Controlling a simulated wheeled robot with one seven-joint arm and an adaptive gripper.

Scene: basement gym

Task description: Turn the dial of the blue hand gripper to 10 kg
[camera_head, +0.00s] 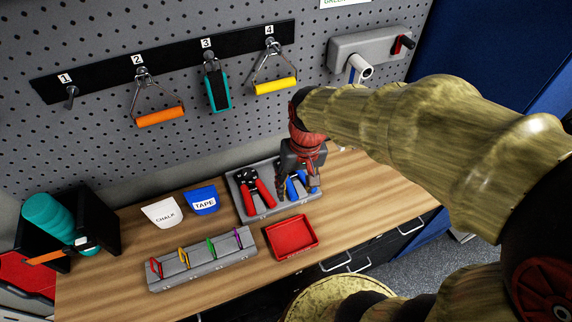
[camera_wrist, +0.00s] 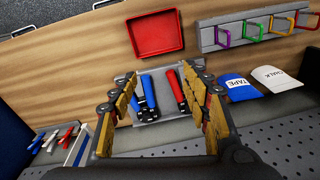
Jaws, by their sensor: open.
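The blue hand gripper (camera_wrist: 148,95) lies in a grey tray (camera_wrist: 125,78) beside a red hand gripper (camera_wrist: 181,92). Its dark dial end (camera_wrist: 148,114) faces the bottom of the wrist view; the dial's marks are too small to read. In the head view the blue hand gripper (camera_head: 291,188) is partly hidden by my gripper (camera_head: 298,190), and the red one (camera_head: 257,189) shows to its left. My gripper is open and empty above the tray. In the wrist view its fingers (camera_wrist: 160,85) stand either side of both hand grippers, apart from them.
A red tray (camera_head: 292,237) lies in front of the grey tray. A grey rack with coloured clips (camera_head: 200,262), a chalk bag (camera_head: 163,213) and a tape bag (camera_head: 202,200) are to the left. Handles hang on the pegboard (camera_head: 120,60) behind. Bare wooden bench (camera_head: 375,195) lies to the right.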

